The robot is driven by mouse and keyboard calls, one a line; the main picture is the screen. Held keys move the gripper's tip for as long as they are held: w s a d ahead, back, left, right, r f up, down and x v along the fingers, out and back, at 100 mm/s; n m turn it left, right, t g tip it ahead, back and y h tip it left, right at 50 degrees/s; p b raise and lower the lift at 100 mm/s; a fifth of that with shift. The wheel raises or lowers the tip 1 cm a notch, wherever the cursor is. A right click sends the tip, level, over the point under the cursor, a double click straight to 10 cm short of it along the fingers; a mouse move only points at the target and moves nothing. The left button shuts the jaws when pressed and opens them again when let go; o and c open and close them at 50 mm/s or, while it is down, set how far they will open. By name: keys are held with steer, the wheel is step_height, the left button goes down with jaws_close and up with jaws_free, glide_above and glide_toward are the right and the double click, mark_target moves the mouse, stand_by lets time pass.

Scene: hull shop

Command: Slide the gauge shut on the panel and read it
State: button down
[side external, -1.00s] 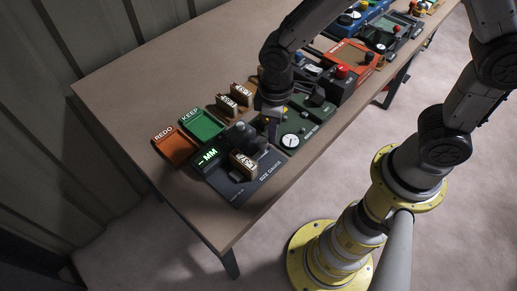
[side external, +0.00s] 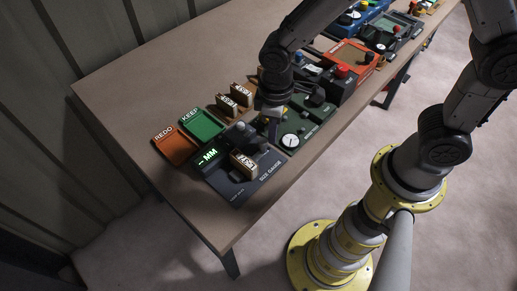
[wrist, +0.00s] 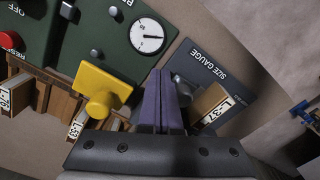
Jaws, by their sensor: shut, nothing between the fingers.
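The dark size gauge (side external: 268,180) lies near the table's near-left end. Its lit green display (side external: 208,158) reads a dash and MM. A wooden labelled panel (side external: 243,163) sits on the gauge and also shows in the wrist view (wrist: 209,104), right of my fingers. In the side view my wrist covers part of this area, so I cannot tell whether the fingertips touch the gauge.
Other labelled panels (side external: 241,95) stand in a wooden rack. The table's left end is clear.

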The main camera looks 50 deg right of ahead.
steer(key=shift+a, duration=1.2)
steer(key=shift+d, duration=0.2)
steer(key=shift+d, duration=0.45)
step_height(320, 180, up, 6)
stand_by(0.9)
